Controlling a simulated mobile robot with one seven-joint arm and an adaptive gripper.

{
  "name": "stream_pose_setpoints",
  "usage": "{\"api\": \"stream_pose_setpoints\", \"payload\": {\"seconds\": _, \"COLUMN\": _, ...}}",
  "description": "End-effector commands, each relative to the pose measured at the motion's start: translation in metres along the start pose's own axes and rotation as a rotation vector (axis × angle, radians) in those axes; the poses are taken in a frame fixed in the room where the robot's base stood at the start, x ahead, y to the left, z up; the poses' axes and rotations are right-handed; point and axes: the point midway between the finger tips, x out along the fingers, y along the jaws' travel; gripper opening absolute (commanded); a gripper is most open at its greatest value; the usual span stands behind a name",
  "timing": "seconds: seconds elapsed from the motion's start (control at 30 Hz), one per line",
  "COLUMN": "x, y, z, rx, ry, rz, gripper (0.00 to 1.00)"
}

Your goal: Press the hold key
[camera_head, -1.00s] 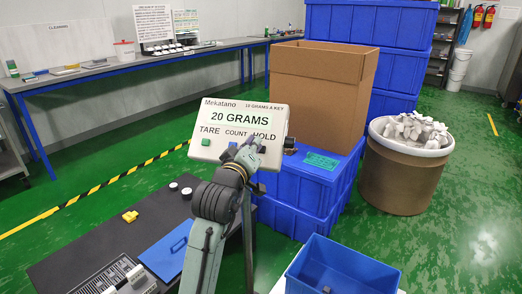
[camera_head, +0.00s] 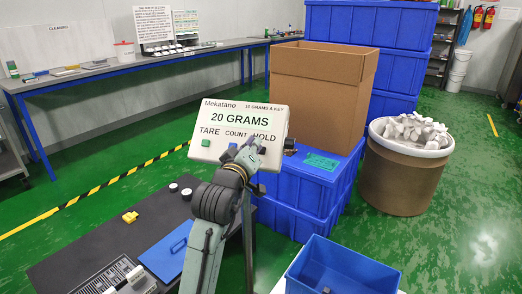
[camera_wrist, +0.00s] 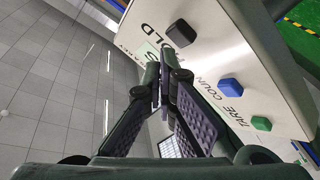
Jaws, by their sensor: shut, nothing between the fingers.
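The Mekatano indicator (camera_head: 240,106) stands upright in the head view, its display reading 20 GRAMS. Its TARE key (camera_head: 206,143) is green, and the COUNT key is blue. In the wrist view the panel (camera_wrist: 255,55) is turned on its side, with the green key (camera_wrist: 261,123), the blue key (camera_wrist: 230,86) and the black hold key (camera_wrist: 204,44) in a row. My gripper (camera_wrist: 163,78) is shut and empty, its tips in front of the panel near the HOLD lettering. In the head view my gripper (camera_head: 254,145) covers the hold key. I cannot tell whether the tips touch the panel.
Blue crates (camera_head: 303,187) and a cardboard box (camera_head: 322,80) stand just behind and right of the indicator. A drum (camera_head: 400,178) of pale pieces is further right.

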Motion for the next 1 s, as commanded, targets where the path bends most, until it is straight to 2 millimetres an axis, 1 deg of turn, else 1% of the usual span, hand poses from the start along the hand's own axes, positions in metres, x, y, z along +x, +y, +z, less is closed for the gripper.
{"api": "stream_pose_setpoints", "payload": {"seconds": 0.43, "x": 0.0058, "y": -0.0041, "z": 0.0045, "rx": -0.001, "ry": 0.0, "rz": 0.0, "gripper": 0.0}}
{"api": "stream_pose_setpoints", "payload": {"seconds": 1.0, "x": 0.0077, "y": -0.0055, "z": 0.0057, "rx": -0.001, "ry": 0.0, "rz": 0.0, "gripper": 0.0}}
